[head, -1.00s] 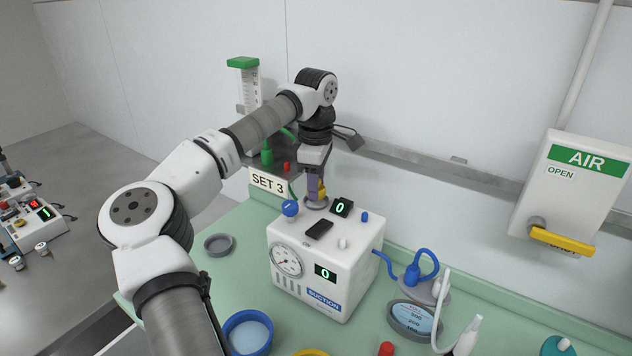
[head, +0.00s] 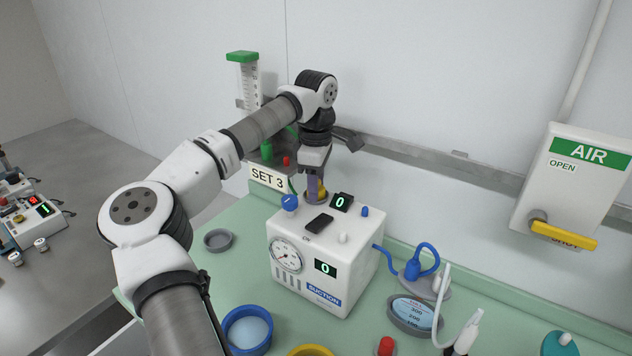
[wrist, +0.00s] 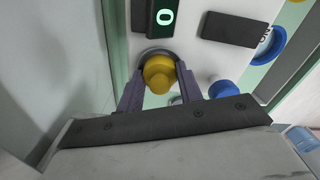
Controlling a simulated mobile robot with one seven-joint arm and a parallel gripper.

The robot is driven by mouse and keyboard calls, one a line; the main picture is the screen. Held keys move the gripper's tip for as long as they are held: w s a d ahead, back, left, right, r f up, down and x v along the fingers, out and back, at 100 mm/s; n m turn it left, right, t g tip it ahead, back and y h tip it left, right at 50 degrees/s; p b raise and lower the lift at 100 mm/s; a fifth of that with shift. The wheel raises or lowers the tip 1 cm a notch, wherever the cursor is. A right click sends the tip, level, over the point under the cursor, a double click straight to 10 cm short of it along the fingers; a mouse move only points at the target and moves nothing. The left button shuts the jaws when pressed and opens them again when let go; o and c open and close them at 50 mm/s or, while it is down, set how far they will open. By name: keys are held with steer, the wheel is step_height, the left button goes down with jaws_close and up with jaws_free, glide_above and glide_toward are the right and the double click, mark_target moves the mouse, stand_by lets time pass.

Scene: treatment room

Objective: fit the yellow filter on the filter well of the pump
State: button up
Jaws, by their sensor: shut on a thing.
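The white suction pump (head: 345,262) stands on the green worktop. The yellow filter (wrist: 158,74) is between the two fingers of my gripper (wrist: 158,92) in the wrist view. My gripper is shut on it, pointing down at the back left of the pump's top. The filter also shows in the head view (head: 322,193), partly hidden by a finger. The grey ring of the filter well (wrist: 151,53) shows around the filter's far side. The filter is at the well; I cannot tell whether it is fully seated.
A blue knob (head: 289,203), a black switch (head: 319,223) and a small display (head: 341,202) sit close to my gripper on the pump's top. The SET 3 sign (head: 268,178) and wall rail (head: 420,164) are behind. A blue-rimmed bowl (head: 247,329) stands in front.

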steer(key=shift+f, duration=0.2)
stand_by(0.6)
steer(key=o, duration=0.9)
steer(key=shift+o, duration=0.7)
steer(key=shift+s+f, duration=0.1)
steer(key=shift+f, duration=0.05)
steer(key=shift+r+p, duration=0.6)
steer(key=shift+r, duration=3.15)
steer(key=shift+f, duration=0.1)
